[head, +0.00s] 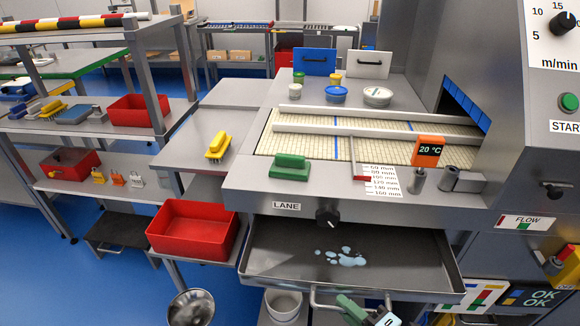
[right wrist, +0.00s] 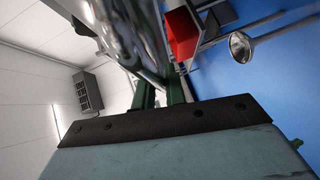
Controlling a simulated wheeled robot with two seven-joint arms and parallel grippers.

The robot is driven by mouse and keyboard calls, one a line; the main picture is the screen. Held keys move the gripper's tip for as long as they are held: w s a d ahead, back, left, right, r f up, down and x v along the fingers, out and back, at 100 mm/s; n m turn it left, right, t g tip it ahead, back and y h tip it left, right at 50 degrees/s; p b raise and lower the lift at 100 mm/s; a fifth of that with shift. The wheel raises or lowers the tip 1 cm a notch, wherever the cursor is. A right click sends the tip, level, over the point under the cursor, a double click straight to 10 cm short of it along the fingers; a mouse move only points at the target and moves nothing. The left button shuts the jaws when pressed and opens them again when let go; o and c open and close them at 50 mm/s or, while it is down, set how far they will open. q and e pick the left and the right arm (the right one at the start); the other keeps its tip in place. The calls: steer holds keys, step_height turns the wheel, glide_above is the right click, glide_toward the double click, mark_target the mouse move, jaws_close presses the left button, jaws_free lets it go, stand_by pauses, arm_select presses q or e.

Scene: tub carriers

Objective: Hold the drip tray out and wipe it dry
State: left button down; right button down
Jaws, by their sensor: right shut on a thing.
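The grey drip tray (head: 410,262) is pulled out below the machine's front, and a pale blue puddle in several blobs (head: 345,257) lies on its floor. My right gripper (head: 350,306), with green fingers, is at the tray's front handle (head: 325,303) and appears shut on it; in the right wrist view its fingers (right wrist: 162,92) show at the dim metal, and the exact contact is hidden. A green block with a handle (head: 290,167) lies on the machine's front ledge. My left gripper is not in view.
A red bin (head: 198,226) is left of the drip tray. A metal bowl (head: 191,308) and a white bucket (head: 284,303) are low down below. The black knob (head: 327,216) is just above the tray. The space above the tray floor is clear.

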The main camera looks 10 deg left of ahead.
steer(key=s, duration=0.6)
steer(key=shift+s, duration=0.4)
stand_by(1.9)
